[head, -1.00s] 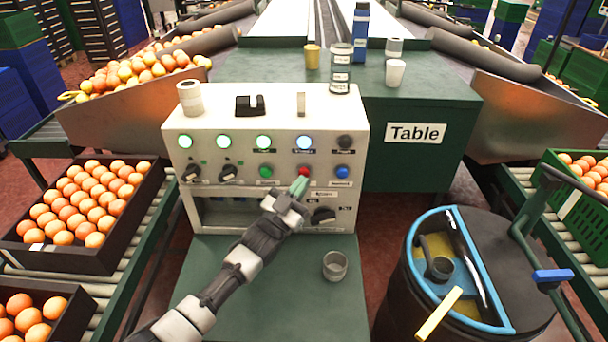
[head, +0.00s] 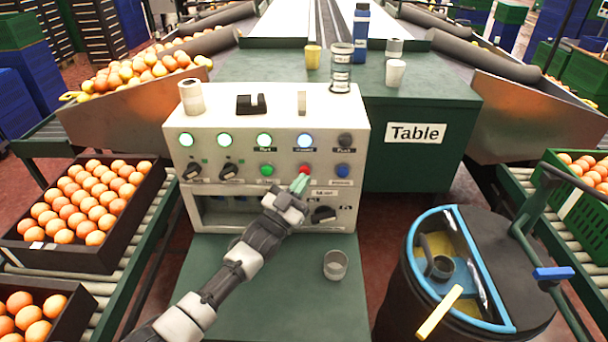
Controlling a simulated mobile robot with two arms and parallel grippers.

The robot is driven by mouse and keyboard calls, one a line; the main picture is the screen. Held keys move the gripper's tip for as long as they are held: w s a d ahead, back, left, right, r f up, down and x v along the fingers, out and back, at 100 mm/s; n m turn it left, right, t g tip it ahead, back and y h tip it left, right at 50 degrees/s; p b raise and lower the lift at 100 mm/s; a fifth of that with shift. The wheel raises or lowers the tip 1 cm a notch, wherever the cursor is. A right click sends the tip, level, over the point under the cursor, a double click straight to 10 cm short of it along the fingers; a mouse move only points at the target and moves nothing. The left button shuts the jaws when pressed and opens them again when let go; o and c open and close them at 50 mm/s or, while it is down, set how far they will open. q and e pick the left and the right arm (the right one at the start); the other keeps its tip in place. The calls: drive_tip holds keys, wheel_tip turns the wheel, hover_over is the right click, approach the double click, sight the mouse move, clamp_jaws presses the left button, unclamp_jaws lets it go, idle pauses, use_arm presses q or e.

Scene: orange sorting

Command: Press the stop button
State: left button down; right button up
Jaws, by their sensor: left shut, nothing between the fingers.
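The control box (head: 225,110) is cream-coloured and stands on the green table. Its red button (head: 305,169) sits in the lower button row, between a green button (head: 266,171) and a blue button (head: 343,171). My left gripper (head: 300,184) is shut and empty, with its greenish fingertips at the lower edge of the red button. The tips cover part of it, and I cannot tell whether they touch or press it. The button labels are too small to read. My right gripper is not in view.
Dark knobs (head: 323,215) sit on the panel near the gripper. A black barrel (head: 400,300) stands at the right. Crates of oranges (head: 75,258) line the left conveyor.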

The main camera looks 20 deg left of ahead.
use_arm(q)
drive_tip(key=shift+w+a+r+b, duration=0.2)
drive_tip(key=shift+a+r+b, duration=0.1)
drive_tip(key=shift+r, duration=0.1)
drive_tip(key=shift+w+a+r+b, duration=0.15)
drive_tip(key=shift+r+b, duration=0.15)
drive_tip(key=shift+r, duration=0.1)
idle(1.3)
drive_tip(key=shift+f, duration=0.1)
drive_tip(key=s+p, duration=0.1)
drive_tip(key=s+d+f+p, duration=0.1)
drive_tip(key=s+p, duration=0.1)
drive_tip(key=shift+s+d+f+p, duration=0.25)
drive_tip(key=shift+s+d+p, duration=0.05)
drive_tip(key=shift+d+p, duration=0.05)
idle(0.5)
drive_tip(key=shift+s, duration=0.1)
idle(0.5)
